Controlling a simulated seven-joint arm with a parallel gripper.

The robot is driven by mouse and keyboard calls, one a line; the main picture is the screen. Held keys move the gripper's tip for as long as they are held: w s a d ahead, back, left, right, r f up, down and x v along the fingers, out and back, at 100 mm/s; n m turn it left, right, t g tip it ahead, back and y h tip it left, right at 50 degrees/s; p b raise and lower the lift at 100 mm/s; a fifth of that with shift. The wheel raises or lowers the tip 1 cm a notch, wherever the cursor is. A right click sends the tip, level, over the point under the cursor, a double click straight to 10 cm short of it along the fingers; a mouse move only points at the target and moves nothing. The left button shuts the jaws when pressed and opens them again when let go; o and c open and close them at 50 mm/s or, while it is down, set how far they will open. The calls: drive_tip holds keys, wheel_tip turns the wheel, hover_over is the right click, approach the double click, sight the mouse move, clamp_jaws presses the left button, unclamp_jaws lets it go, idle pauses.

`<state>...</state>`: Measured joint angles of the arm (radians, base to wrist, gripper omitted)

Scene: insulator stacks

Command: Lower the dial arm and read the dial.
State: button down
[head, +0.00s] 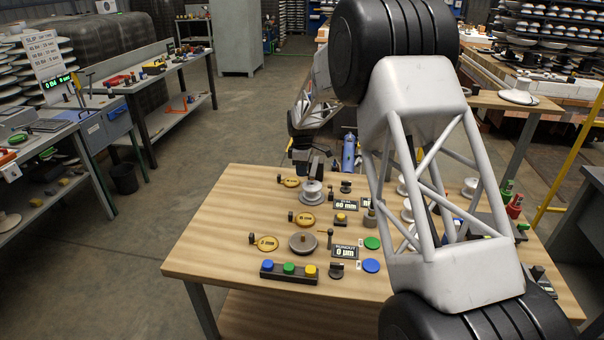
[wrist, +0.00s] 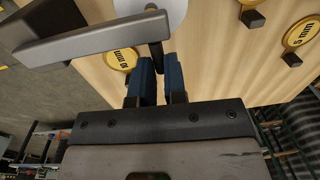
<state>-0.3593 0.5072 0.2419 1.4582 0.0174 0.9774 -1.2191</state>
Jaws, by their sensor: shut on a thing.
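My gripper (head: 302,168) is at the far left part of the wooden table, just behind a white spool-shaped insulator stack (head: 312,187). In the wrist view its two blue fingers (wrist: 160,78) are shut around a slim dark peg. The peg is on the end of a thick grey bar (wrist: 95,38), which looks like the dial arm. In the head view the bar (head: 317,167) shows as a small dark block over the stack. The bar's other end meets a dark block at upper left in the wrist view. A dial readout (head: 346,204) appears to show 60 mm.
Yellow labelled discs (head: 305,219) with dark knobs lie on the left of the table (head: 210,245). A runout display (head: 346,251), a grey round plate (head: 303,242) and a three-button box (head: 289,271) stand nearer. My arm hides much of the table's right side.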

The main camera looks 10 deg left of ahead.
drive_tip(key=shift+w+r, duration=0.35)
drive_tip(key=shift+r, duration=0.1)
drive_tip(key=c, duration=1.6)
unclamp_jaws()
drive_tip(key=o, duration=0.4)
drive_tip(key=shift+f, duration=0.1)
drive_tip(key=shift+o, duration=0.2)
drive_tip(key=shift+s, duration=0.1)
wheel_tip(320, 180, up, 8)
drive_tip(key=shift+f, duration=0.1)
